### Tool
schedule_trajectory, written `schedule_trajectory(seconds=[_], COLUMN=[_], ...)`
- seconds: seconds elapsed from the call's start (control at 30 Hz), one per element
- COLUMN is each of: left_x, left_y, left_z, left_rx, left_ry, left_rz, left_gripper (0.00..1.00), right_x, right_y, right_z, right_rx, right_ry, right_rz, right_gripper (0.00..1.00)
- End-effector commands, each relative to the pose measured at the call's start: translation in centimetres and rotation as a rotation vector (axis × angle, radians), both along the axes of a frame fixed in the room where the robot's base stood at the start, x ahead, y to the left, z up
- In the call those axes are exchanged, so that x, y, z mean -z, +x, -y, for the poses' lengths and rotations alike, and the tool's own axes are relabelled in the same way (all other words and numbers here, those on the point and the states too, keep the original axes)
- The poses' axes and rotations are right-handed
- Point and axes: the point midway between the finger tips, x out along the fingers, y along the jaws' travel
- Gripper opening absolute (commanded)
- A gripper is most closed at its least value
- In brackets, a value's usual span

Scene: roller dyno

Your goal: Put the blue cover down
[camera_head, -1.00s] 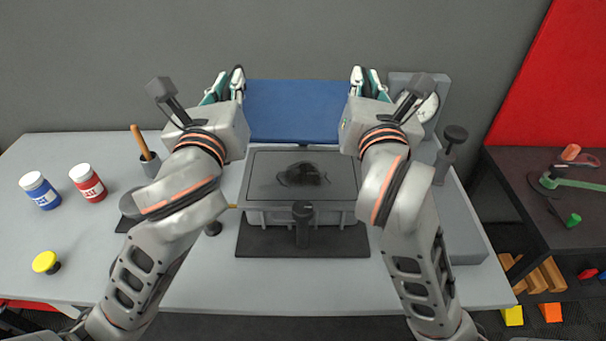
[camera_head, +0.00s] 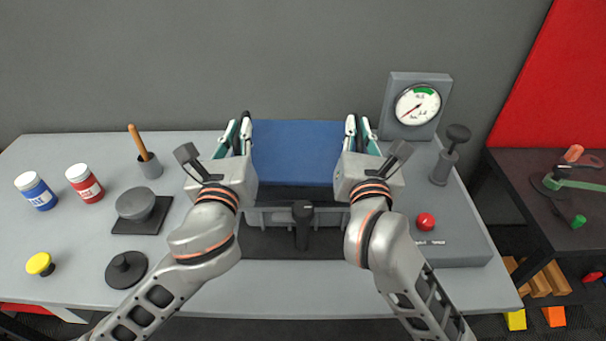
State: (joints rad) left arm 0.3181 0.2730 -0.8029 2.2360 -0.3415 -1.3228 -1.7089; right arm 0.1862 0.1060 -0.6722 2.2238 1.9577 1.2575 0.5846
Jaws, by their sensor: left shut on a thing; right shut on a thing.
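The blue cover (camera_head: 297,153) is a flat panel held between my two grippers. My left gripper (camera_head: 243,124) is shut on its left edge and my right gripper (camera_head: 353,126) is shut on its right edge. The cover hides most of the top of a grey box-shaped unit (camera_head: 270,218), whose front still shows below it. I cannot tell whether the cover touches the unit.
A gauge (camera_head: 417,104), a black lever (camera_head: 450,150) and a red button (camera_head: 425,221) are on the right. The table's front edge is clear.

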Motion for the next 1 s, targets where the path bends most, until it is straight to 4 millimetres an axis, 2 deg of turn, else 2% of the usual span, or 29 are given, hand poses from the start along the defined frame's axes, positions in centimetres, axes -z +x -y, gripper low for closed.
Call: schedule_trajectory(seconds=[0.2,0.73,1.0], left_x=[1.0,1.3,2.1], left_y=[0.2,0.2,0.2], left_z=[-0.2,-0.1,-0.1], left_rx=[-0.005,-0.004,-0.003], left_ry=[0.000,-0.001,0.000], left_rz=[0.003,0.003,0.003], left_gripper=[0.00,0.00,0.00], right_x=[1.1,1.3,2.1], right_y=[0.0,0.0,0.0], right_z=[-0.2,-0.3,-0.3], right_rx=[-0.005,-0.006,-0.006], right_ry=[0.000,0.001,0.000], right_rz=[0.003,0.004,0.003], right_gripper=[0.00,0.00,0.00])
